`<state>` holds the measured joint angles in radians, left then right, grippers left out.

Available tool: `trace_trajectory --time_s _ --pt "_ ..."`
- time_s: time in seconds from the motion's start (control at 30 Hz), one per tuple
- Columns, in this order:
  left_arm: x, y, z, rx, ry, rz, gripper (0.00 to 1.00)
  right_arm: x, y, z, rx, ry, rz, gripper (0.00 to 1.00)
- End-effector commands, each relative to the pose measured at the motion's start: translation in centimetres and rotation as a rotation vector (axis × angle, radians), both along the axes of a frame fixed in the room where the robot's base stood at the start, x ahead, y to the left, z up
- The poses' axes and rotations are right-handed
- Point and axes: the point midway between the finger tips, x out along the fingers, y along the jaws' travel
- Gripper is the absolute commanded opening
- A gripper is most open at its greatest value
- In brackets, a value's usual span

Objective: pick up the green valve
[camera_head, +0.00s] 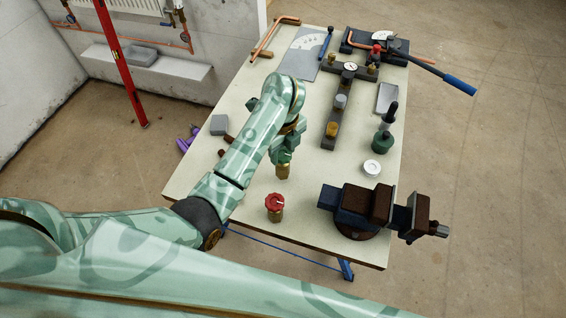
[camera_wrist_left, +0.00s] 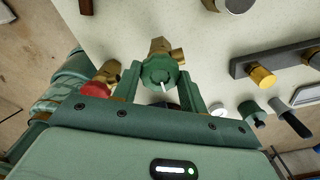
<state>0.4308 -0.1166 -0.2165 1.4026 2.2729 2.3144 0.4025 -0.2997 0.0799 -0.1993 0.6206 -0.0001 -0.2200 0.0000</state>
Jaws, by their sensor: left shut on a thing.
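The green valve has a green knob (camera_wrist_left: 160,70) on a brass body (camera_wrist_left: 158,46) in the left wrist view. My left gripper (camera_wrist_left: 160,84) is shut on the green knob, one finger on each side. In the head view the gripper (camera_head: 286,148) is over the middle of the workbench and hides most of the knob. The brass body of the green valve (camera_head: 283,172) shows below the fingers, upright. I cannot tell whether its base touches the bench top. My right gripper is not in view.
A red-knobbed valve (camera_head: 275,203) stands near the workbench (camera_head: 230,190) front. A vise (camera_head: 370,207) is at the front right corner. A white roll (camera_head: 371,167), a dark green bottle (camera_head: 382,141) and a dark rack with fittings (camera_head: 335,118) stand right of my gripper. A grey block (camera_head: 219,124) lies left.

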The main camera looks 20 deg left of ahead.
Motion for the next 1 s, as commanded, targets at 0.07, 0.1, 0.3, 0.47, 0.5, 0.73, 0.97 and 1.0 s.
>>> trace_trajectory --time_s 0.07,0.1,0.3,0.47,0.5,0.73,0.97,1.0 --pt "0.0 0.0 0.5 0.0 -0.001 0.0 0.15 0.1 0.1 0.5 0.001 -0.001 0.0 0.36" --pt "0.0 0.0 0.6 0.0 -0.001 0.0 0.15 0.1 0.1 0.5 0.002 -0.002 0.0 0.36" --pt "0.0 0.0 0.5 0.0 -0.001 0.0 0.15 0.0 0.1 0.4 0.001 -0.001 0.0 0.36" --pt "0.0 0.0 0.7 0.0 -0.001 0.0 0.15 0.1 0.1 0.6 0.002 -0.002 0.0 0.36" --pt "0.0 0.0 0.8 0.0 -0.002 0.0 0.15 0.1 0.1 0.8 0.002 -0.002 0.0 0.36" --pt "0.0 -0.1 2.7 -0.001 -0.002 0.0 0.15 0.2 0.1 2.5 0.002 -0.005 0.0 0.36" --pt "0.0 0.0 4.6 -0.001 -0.002 0.001 0.15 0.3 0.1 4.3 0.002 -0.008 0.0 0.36" --pt "0.0 0.0 4.8 -0.001 -0.002 0.001 0.15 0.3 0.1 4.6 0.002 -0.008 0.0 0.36"
